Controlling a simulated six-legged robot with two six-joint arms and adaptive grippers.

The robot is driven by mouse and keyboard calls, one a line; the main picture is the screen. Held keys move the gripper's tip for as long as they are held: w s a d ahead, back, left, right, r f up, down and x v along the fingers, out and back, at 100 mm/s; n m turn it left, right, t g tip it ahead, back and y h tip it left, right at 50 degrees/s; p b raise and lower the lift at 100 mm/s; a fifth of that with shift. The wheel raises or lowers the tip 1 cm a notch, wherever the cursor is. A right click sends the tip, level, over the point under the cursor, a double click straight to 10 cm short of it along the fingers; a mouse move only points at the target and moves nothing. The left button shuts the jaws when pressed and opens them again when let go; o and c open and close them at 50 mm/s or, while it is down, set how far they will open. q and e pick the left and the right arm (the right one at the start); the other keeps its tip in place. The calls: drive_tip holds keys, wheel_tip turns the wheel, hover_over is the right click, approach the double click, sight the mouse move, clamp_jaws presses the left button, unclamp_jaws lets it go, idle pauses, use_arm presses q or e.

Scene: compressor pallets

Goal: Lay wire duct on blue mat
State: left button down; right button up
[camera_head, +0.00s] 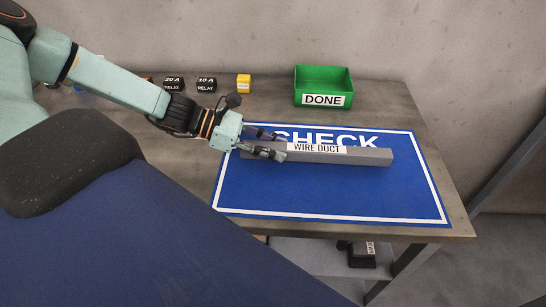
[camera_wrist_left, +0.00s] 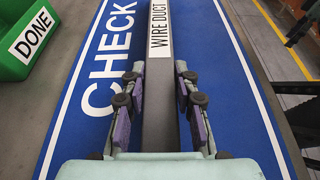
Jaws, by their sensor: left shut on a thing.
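The wire duct (camera_head: 365,156) is a long grey bar with a white "WIRE DUCT" label. It lies over the blue mat (camera_head: 330,195), which has a white border and the word "CHECK". My left gripper (camera_head: 275,143) is shut on the duct near its left end. In the left wrist view, the fingers (camera_wrist_left: 160,95) stand on both sides of the duct (camera_wrist_left: 159,125), with the blue mat (camera_wrist_left: 215,60) below. I cannot tell for sure whether the duct touches the mat. The duct covers part of the lettering. My right gripper is not in view.
A green bin (camera_head: 322,80) labelled "DONE" stands behind the mat. Two black relays (camera_head: 174,84) and a small yellow block (camera_head: 243,83) stand along the back of the table (camera_head: 400,100). The front part of the mat is clear.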

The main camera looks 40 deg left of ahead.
use_arm(q)
drive_tip(key=shift+w+f+b, duration=0.1)
drive_tip(key=shift+f+b, duration=0.3)
drive_tip(key=shift+f, duration=0.8)
drive_tip(key=shift+d, duration=0.15)
drive_tip(key=shift+s+r, duration=0.25)
drive_tip(key=shift+r, duration=0.05)
drive_tip(key=shift+w+f+b, duration=0.15)
drive_tip(key=shift+f+b, duration=0.2)
drive_tip(key=c, duration=1.4)
unclamp_jaws()
drive_tip(key=o, duration=0.4)
drive_tip(key=shift+r, duration=0.15)
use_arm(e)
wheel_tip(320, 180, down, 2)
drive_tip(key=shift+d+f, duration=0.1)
